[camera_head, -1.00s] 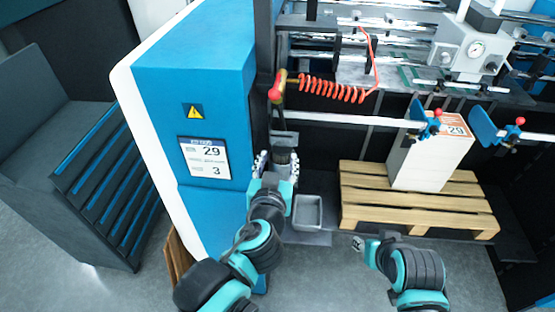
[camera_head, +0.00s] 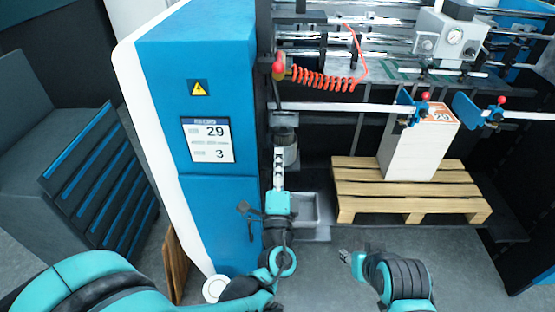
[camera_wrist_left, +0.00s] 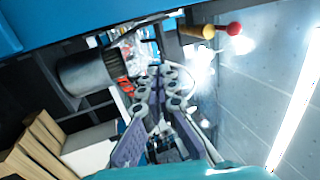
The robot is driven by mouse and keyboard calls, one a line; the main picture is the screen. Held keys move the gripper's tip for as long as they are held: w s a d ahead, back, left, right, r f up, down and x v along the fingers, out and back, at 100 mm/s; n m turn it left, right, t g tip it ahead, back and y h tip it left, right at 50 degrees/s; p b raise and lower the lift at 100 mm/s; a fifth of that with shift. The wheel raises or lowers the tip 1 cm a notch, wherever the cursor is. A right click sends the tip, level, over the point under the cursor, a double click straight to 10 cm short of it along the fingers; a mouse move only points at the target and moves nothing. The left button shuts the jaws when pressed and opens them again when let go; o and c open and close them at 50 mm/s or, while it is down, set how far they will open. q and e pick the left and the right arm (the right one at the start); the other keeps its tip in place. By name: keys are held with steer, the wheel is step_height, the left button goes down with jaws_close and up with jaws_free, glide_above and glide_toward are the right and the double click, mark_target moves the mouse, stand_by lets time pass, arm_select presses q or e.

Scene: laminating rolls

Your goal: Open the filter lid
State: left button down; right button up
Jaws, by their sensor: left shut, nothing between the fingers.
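The filter is a grey cylinder (camera_head: 291,153) under a dark bracket on the machine's side, partly hidden by my left gripper (camera_head: 279,152). I cannot make out its lid separately or tell whether that is open. My left gripper's fingers (camera_wrist_left: 161,72) are shut and hold nothing. They are beside the cylinder; contact is unclear. My right gripper (camera_head: 345,257) is low, right of the left one and away from the filter; its jaw state is unclear.
The blue machine housing (camera_head: 215,90) stands close on the left. A grey tray (camera_head: 307,210) sits below the filter. A red coiled hose (camera_head: 325,80) hangs above. A wooden pallet (camera_head: 400,195) carries a white stack (camera_head: 418,150) on the right.

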arm_select(q)
glide_toward(279, 124)
steer(key=w+r, duration=0.5)
steer(key=r, duration=0.1)
steer(key=shift+d, duration=0.1)
steer(key=shift+w, duration=0.1)
